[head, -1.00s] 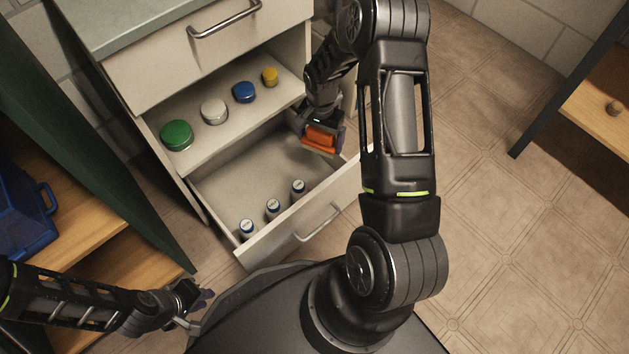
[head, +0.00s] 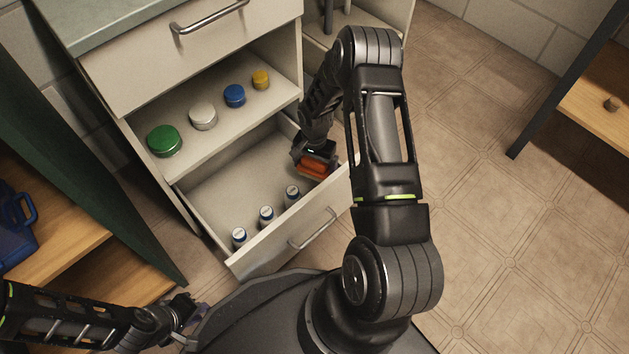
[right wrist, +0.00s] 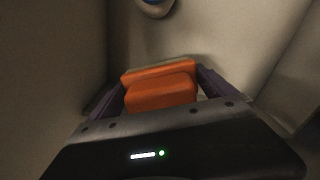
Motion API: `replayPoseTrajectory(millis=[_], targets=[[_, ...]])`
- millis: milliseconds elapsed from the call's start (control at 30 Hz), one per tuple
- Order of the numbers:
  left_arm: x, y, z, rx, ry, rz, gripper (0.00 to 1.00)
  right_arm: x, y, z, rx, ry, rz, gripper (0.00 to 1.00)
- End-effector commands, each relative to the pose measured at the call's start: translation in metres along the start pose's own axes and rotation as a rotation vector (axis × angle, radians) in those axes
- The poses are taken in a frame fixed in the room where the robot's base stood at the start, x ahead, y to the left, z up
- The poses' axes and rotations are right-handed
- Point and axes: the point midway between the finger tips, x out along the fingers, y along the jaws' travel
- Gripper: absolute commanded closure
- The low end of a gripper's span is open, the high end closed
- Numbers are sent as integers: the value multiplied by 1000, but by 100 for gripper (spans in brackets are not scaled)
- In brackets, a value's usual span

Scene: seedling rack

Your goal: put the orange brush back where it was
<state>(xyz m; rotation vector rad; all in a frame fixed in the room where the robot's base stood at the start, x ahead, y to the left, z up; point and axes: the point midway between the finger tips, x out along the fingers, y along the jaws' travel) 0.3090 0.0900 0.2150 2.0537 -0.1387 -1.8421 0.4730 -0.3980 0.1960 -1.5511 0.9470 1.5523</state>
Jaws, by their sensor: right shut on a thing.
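The orange brush (head: 313,168) is held in my right gripper (head: 316,160), at the right end of the open drawer (head: 213,196). In the right wrist view the brush (right wrist: 160,88) sits between the two fingers of the gripper (right wrist: 160,90), with drawer walls close around it. Whether the brush touches the drawer floor cannot be told. My left gripper (head: 192,312) is low at the left, beside my base and away from the drawer; its fingers are too small to read.
Several white bottles, one of them the front-left bottle (head: 239,237), stand along the drawer's front. Green (head: 164,141), white (head: 203,116), blue (head: 234,95) and yellow (head: 260,79) lidded jars stand on the shelf above. The drawer's middle is clear.

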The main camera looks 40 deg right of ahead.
Motion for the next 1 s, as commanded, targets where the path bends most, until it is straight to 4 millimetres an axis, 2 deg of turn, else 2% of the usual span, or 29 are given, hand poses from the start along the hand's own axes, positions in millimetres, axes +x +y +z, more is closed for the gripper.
replayPoseTrajectory(millis=[33,100,467,800,1000], targets=[[6,-2,0,0,2,0,80,11,0,0,1,-1,0,50],[7,-2,-1,0,3,1,80,16,0,0,1,1,-2,50],[6,-2,-1,0,3,1,80,18,-1,0,0,1,-1,50],[22,-8,-2,-3,6,3,80,61,0,0,0,-1,0,50],[21,-8,-3,-2,6,4,80,62,-1,0,0,0,-1,50]])
